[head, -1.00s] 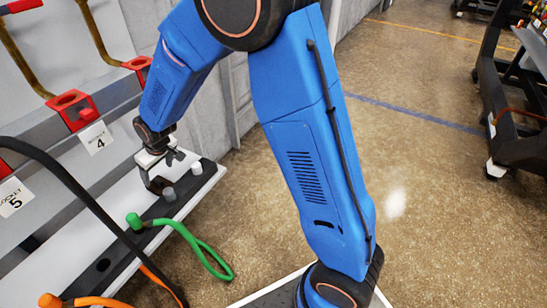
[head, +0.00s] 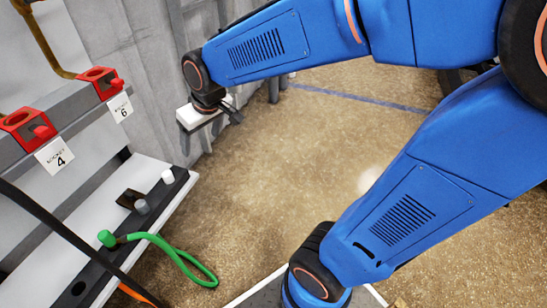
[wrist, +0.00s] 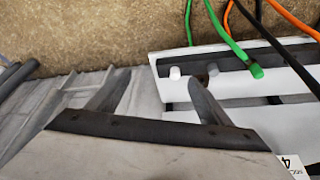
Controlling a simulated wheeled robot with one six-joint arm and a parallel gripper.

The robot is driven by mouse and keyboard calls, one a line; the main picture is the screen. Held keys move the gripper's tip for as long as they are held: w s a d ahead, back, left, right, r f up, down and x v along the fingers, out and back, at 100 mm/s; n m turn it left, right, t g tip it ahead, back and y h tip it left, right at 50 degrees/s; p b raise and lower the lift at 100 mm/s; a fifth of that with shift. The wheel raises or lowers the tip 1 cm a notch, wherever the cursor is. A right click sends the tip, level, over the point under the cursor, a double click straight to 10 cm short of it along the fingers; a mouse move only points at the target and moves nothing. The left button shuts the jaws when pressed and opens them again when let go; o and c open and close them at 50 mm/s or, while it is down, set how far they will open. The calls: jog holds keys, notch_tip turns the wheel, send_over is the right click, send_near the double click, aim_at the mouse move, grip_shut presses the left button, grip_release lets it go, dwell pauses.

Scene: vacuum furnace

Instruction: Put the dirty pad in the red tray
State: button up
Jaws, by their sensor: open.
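A small dark brown square piece (head: 131,198), which looks like the dirty pad, lies on the black strip of the white shelf, beside a grey plug. In the wrist view only a bit of brown (wrist: 213,72) shows behind a finger. My gripper (head: 234,112) is open and empty, raised in front of the grey wall, beyond the shelf and to its right. In the wrist view my two fingers (wrist: 155,88) stand apart with nothing between them. No red tray shows in any view.
The white shelf (head: 37,252) carries a white plug (head: 167,176), a grey plug (head: 142,207) and a green plug (head: 106,238) with a looping green hose. Red sockets labelled 4 (head: 28,125) and 6 (head: 101,82) are above. The brown floor right of the shelf is clear.

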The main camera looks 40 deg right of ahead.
jog(key=s+d+r+m, duration=0.1)
jog(key=s+d, duration=0.4)
jog(key=s, duration=0.4)
jog(key=s+d+r+m+h, duration=0.1)
jog(key=s+d, duration=0.4)
jog(key=s, duration=0.4)
jog(key=shift+s+d+m, duration=0.15)
jog(key=shift+s+m, duration=0.25)
jog(key=shift+o, duration=0.6)
jog(key=shift+s+d, duration=0.1)
jog(key=shift+s, duration=0.3)
